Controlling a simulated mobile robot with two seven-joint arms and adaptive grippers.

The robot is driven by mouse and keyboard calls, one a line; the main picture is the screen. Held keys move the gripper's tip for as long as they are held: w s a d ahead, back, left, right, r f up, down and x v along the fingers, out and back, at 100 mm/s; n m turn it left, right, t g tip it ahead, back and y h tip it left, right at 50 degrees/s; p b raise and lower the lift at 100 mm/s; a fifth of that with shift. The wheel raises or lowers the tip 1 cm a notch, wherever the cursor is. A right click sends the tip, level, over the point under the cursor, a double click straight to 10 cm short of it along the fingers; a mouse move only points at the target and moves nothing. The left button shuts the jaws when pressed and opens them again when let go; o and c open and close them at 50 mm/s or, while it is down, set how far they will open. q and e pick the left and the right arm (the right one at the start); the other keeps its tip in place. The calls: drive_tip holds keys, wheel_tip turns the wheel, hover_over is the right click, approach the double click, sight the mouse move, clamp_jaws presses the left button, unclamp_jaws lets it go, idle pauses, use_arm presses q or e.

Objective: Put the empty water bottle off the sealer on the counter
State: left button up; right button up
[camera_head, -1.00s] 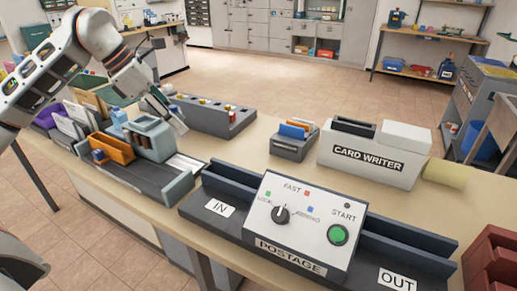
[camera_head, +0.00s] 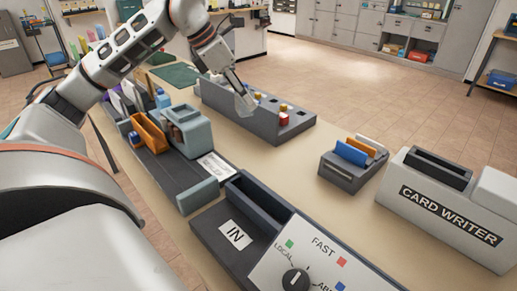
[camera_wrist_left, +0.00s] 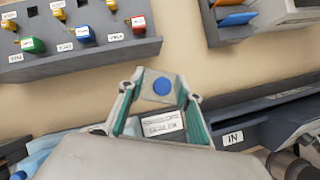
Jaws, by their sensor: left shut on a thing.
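The envelope sealer (camera_head: 190,128) is a grey-blue machine on the left part of the counter (camera_head: 270,165). Its label (camera_head: 214,166) lies on its bed and also shows in the left wrist view (camera_wrist_left: 163,123). My left gripper (camera_head: 240,94) is shut on the clear water bottle (camera_head: 246,104), to the right of and behind the sealer, in front of the stamp rack. In the left wrist view the bottle's blue cap (camera_wrist_left: 162,86) shows between the fingers. The bottle appears clear of the sealer; its height over the counter is hard to tell. My right gripper is out of view.
The dark stamp rack (camera_head: 265,122) stands behind the bottle. A small card holder (camera_head: 345,172), the white card writer (camera_head: 440,205) and the postage machine (camera_head: 300,265) stand to the right and front. Bare counter lies between the sealer, rack and card holder.

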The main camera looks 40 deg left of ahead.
use_arm(q)
wheel_tip(320, 180, down, 10)
drive_tip(key=shift+r+b, duration=0.2)
drive_tip(key=shift+b, duration=0.55)
drive_tip(key=shift+f, duration=2.25)
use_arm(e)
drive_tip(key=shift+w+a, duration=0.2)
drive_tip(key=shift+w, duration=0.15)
